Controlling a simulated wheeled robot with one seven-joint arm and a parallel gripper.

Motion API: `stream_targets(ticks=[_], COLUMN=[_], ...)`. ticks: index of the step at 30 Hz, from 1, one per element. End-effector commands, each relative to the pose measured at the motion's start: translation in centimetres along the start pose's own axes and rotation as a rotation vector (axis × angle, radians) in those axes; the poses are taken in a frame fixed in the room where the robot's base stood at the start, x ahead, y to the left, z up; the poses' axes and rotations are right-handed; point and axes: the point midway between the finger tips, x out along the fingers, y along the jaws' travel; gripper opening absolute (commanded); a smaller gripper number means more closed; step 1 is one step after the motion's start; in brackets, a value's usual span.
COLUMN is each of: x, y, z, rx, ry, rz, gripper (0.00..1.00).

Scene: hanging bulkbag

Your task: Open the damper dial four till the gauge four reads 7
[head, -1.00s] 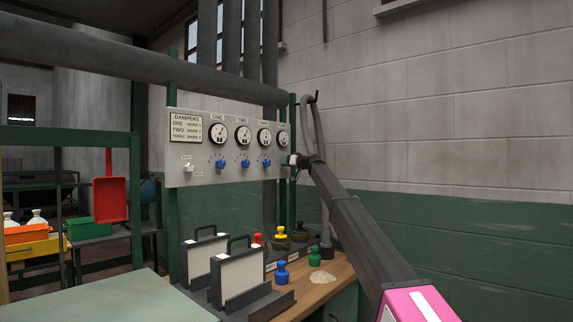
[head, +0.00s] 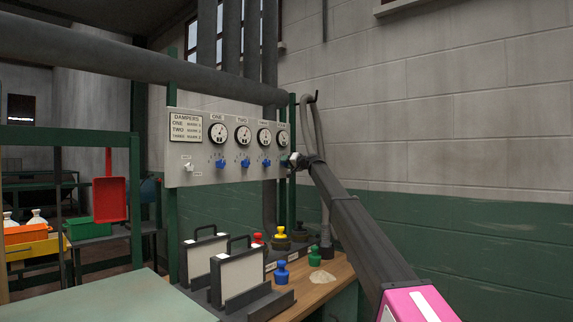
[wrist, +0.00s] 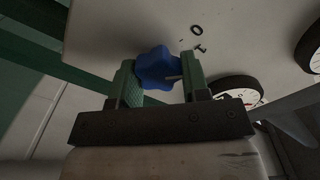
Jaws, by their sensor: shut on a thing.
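The blue star-shaped damper dial four (wrist: 157,68) sits between the two green fingers of my gripper (wrist: 162,80) in the wrist view. The fingers are shut on it from both sides. In the head view my gripper (head: 288,162) is at the right end of the grey damper panel (head: 205,177) and hides dial four. Gauge four (head: 282,138) shows partly above it, too small to read. In the wrist view a gauge beside the dial (wrist: 236,88) is seen edge-on and partly covered, so its needle cannot be read.
Other gauges and blue dials (head: 220,163) line the panel to the left. A placard (head: 186,125) lists marks for dampers one to three. Below are a wooden bench (head: 322,287) with coloured knobs and two upright boards. A grey hose (head: 322,190) hangs just right of the panel.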

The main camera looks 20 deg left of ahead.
Motion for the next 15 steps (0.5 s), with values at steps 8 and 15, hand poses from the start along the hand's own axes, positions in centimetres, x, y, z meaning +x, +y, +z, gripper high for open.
stream_targets(ticks=[8, 15], x=[-0.03, -0.03], y=[0.05, 0.05], z=[0.03, 0.04], rx=[0.043, 0.043], ry=[-0.001, -0.001], rz=[0.0, 0.0], gripper=[0.19, 0.19])
